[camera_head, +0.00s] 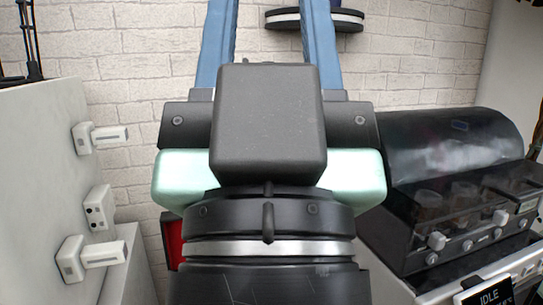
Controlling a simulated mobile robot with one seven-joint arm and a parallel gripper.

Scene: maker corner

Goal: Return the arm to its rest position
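My gripper (275,20) fills the middle of the head view, seen from behind its dark wrist. Its two long blue fingers stand well apart and point up and away. Their tips run out of the top of the picture. Only the brick wall and part of a round object show between the fingers, and nothing is visibly held. The dark housing hides the middle of the scene behind it. The rest of my arm's pose cannot be seen.
A white panel (40,170) with several white fittings stands close on the left. A black machine (455,145) with a dark rounded cover and knobs stands on the right, above a small "IDLE" sign (487,294). A red object (172,240) is partly hidden behind my wrist. White bricks (130,60) form the back wall.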

